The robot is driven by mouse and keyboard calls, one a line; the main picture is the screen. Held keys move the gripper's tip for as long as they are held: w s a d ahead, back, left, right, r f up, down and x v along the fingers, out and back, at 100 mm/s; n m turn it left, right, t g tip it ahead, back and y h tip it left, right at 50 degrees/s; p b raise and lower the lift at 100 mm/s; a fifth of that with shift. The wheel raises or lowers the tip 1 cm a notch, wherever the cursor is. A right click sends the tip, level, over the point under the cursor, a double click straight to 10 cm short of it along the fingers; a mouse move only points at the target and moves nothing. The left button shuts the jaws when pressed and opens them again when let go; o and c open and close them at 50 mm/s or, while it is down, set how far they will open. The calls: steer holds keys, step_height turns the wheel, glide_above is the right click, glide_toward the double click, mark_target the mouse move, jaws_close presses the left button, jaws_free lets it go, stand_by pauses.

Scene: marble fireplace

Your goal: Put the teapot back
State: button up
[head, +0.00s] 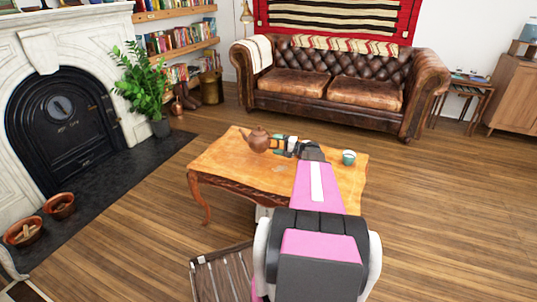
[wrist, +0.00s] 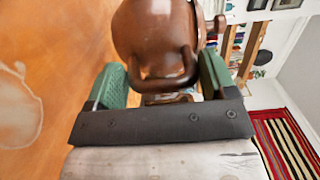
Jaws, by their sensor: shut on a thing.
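A brown teapot (head: 258,140) is at the far left part of the wooden coffee table (head: 222,163), roughly upright in the head view. I cannot tell whether its base touches the tabletop. My gripper (head: 278,143) reaches it from the right and is shut on it. In the wrist view the teapot's round body (wrist: 150,35) and its handle lie between the green fingers of my gripper (wrist: 164,75). The exact contact at the handle is partly hidden. My arm covers the right middle of the table.
A small teal cup (head: 348,157) stands on the table's right side. A leather sofa (head: 335,85) is behind the table. A fireplace (head: 65,115), a potted plant (head: 145,85) and copper bowls (head: 60,206) are at the left.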

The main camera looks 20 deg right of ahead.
steer(key=w+f, duration=0.1)
steer(key=w+a, duration=0.1)
steer(key=w, duration=0.1)
steer(key=w+a+f, duration=0.1)
steer(key=shift+w+a+f, duration=0.15)
steer(key=shift+f, duration=2.25)
steer(key=shift+f, duration=0.1)
steer(key=o, duration=1.5)
steer(key=shift+f, duration=0.1)
steer(key=shift+o, duration=0.2)
steer(key=v, duration=1.2)
